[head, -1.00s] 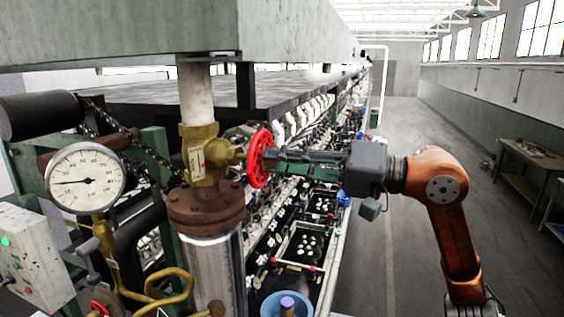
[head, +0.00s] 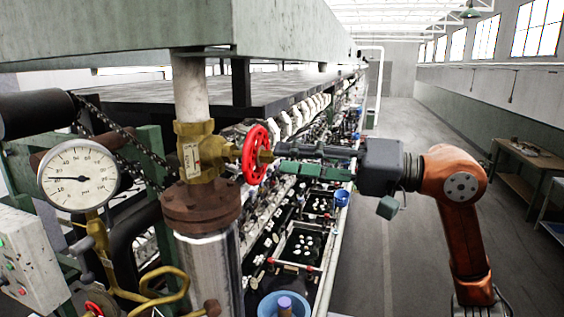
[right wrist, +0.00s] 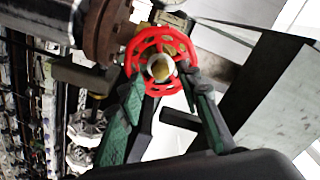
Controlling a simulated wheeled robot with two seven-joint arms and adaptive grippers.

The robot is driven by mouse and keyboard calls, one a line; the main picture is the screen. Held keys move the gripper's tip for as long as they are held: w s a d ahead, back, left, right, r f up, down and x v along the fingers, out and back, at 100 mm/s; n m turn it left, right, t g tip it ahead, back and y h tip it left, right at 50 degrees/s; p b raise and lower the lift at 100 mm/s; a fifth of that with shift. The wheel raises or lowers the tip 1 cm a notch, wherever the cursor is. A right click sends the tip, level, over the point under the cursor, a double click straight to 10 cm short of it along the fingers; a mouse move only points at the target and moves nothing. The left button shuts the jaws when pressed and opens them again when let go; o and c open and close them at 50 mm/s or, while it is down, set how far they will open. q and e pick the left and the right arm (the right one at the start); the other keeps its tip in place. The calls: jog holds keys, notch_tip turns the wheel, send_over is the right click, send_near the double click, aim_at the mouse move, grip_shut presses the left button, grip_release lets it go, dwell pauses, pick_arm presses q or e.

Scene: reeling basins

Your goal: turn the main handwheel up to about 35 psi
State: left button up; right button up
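The red main handwheel (head: 255,154) stands upright on the brass valve (head: 201,152) at the centre left. My right gripper (head: 279,160) points left at the wheel's face, its fingertips just short of the rim. In the right wrist view the fingers are spread, with the wheel (right wrist: 163,42) ahead of and between the tips and its brass hub in the middle. Nothing is held. The round white gauge (head: 80,177) at the left has its needle pointing left, about level, in the low part of the scale; the exact figure is too small to read surely. My left gripper is out of view.
A rusty flange (head: 201,203) and steel pipe sit below the valve. A grey control box (head: 28,255) stands at the lower left. A blue basin (head: 283,304) is below the wheel. A green beam (head: 120,35) passes overhead.

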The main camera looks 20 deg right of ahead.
aim_at(273, 158)
jog(key=shift+d, duration=0.15)
jog(key=m, duration=0.3)
jog(key=shift+a+m, duration=0.2)
jog(key=shift+m, duration=0.2)
jog(key=m, duration=0.8)
jog(key=shift+p, duration=0.3)
jog(key=m, duration=0.4)
jog(key=p+x, duration=0.1)
jog(key=x, duration=0.2)
jog(key=shift+c, duration=0.5)
